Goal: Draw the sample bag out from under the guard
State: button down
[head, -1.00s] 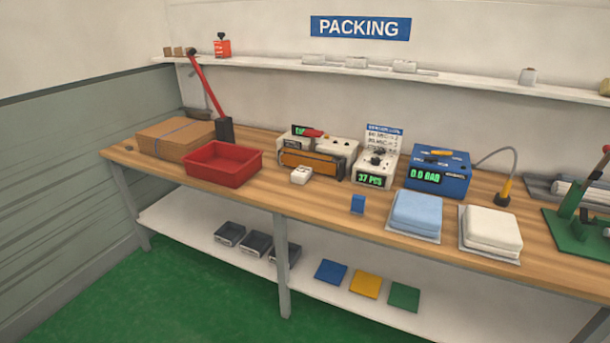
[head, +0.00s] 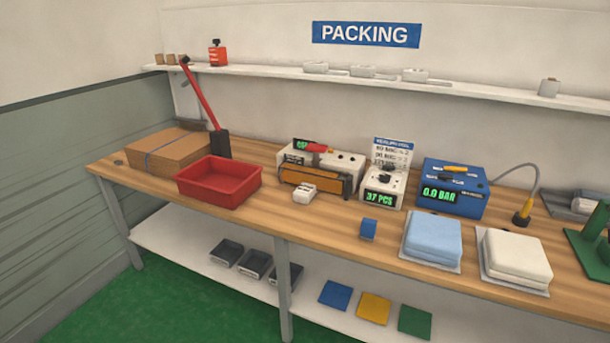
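A low bench machine stands on the wooden bench, with a long amber panel (head: 312,180) across its front. This panel looks like the guard, but I cannot be sure. A red-handled part (head: 316,148) sits on top of the machine, and a green display shows at its back left. I cannot make out a sample bag under the panel; the gap there is dark and small. A small white block (head: 304,193) lies just in front of the machine. My gripper is not in view.
The wooden bench (head: 300,222) also holds a red tray (head: 219,183), a cardboard stack (head: 170,150), a counter reading 37 PCS (head: 382,190), a blue 0.0 BAR unit (head: 452,188), a blue block (head: 368,229), and blue (head: 433,238) and white (head: 514,258) folded pads. Bare wood lies before the machine.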

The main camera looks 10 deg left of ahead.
aim_at(304, 193)
jog(key=i+j, duration=0.25)
jog(key=i+j+z, duration=0.15)
jog(key=j, duration=0.25)
jog(key=i+j, duration=0.3)
jog(key=i+j+z, duration=0.15)
jog(key=j, duration=0.25)
jog(key=i+j, duration=0.3)
jog(key=i+j+z, duration=0.15)
jog(key=j, duration=0.3)
jog(key=i+j, duration=0.1)
jog(key=j, duration=0.3)
jog(key=i+j, duration=0.1)
jog(key=j, duration=0.25)
jog(key=i+j+z, duration=0.1)
jog(key=j, duration=0.3)
jog(key=i, duration=0.15)
